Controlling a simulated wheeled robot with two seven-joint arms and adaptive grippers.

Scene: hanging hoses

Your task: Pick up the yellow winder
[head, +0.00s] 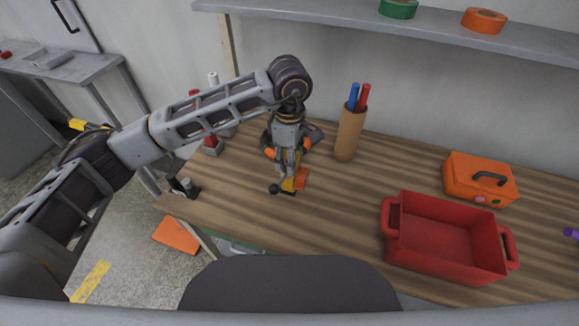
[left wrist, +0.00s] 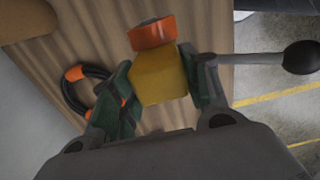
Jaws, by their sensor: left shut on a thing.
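A grey rod with a black ball knob (left wrist: 302,57) sticks out to the right there. My left gripper (head: 287,172) points down from above and is shut on the winder, one green-padded finger on each side. I cannot tell whether the winder touches the bench. My right gripper is not in view.
A black hose coil with orange bands (left wrist: 85,88) lies close behind the winder. A brown holder (head: 350,133) with red and blue sticks stands behind right. A red crate (head: 443,264) and an orange toolbox (head: 480,180) are to the right. The bench between is clear.

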